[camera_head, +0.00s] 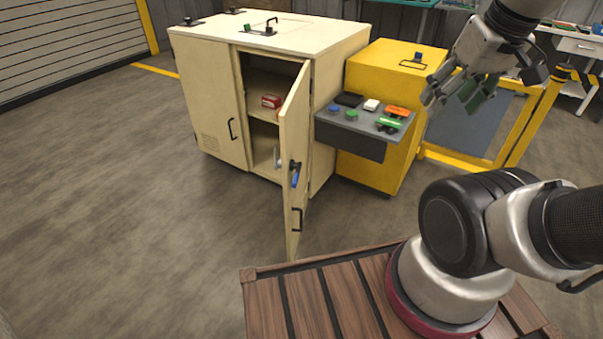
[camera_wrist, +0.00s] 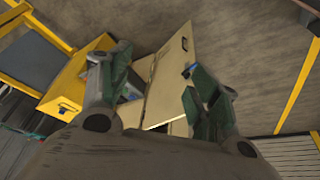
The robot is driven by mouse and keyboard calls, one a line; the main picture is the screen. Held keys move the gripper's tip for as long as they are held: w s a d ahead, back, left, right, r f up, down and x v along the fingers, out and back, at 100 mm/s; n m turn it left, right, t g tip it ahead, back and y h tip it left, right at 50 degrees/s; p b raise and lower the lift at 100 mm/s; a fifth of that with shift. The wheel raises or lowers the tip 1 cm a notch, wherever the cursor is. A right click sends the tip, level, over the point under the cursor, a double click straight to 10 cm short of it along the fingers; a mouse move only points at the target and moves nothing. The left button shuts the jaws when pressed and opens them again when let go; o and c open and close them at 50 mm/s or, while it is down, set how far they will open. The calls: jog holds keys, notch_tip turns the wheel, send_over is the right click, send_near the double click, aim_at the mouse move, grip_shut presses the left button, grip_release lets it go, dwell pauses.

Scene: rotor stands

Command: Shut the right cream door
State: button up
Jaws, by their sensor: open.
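The right cream door (camera_head: 294,170) stands wide open, swung out toward me from the cream cabinet (camera_head: 212,95). It has a blue-handled latch and a dark pull handle low on its face. In the wrist view the door (camera_wrist: 173,62) shows beyond and between my fingers, with its blue latch beside the right finger. The left cream door (camera_head: 212,105) is shut. My gripper (camera_head: 455,100) is open and empty, held in the air right of the yellow cabinet, apart from the door. It also shows in the wrist view (camera_wrist: 155,90).
A grey shelf (camera_head: 350,140) with several small coloured items juts out between the door and the yellow cabinet (camera_head: 385,75). A red box (camera_head: 271,101) sits inside the cream cabinet. A yellow rail (camera_head: 475,160) stands at right. The floor left of the door is clear.

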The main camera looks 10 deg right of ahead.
jog(key=f+g, duration=0.1)
jog(key=f, duration=0.1)
jog(key=w+f+m+g, duration=0.1)
jog(key=f+g, duration=0.1)
jog(key=f, duration=0.1)
jog(key=w+d+f+m+g+y, duration=0.1)
jog(key=f, duration=0.2)
jog(key=shift+w+f, duration=0.2)
jog(key=shift+w, duration=0.05)
grip_shut()
jog(key=w+a+f+m+y, duration=0.3)
jog(key=w+f+m, duration=0.25)
jog(key=f, duration=0.25)
jog(key=w+a+f+m+y, duration=0.2)
jog(key=w+a+f+m, duration=0.15)
jog(key=f+m, duration=0.4)
jog(key=w+a+f+m+y, duration=0.2)
jog(key=w+f+m+y, duration=0.15)
jog(key=w+f, duration=0.45)
jog(key=w+f+m+t+h, duration=0.1)
jog(key=w+f+m+t, duration=0.1)
jog(key=w+m+t, duration=0.15)
jog(key=a+r+x, duration=0.2)
jog(key=x, duration=1)
jog(key=shift+w+a+f, duration=0.15)
jog(key=shift+w+a, duration=0.15)
jog(key=shift+w, duration=0.1)
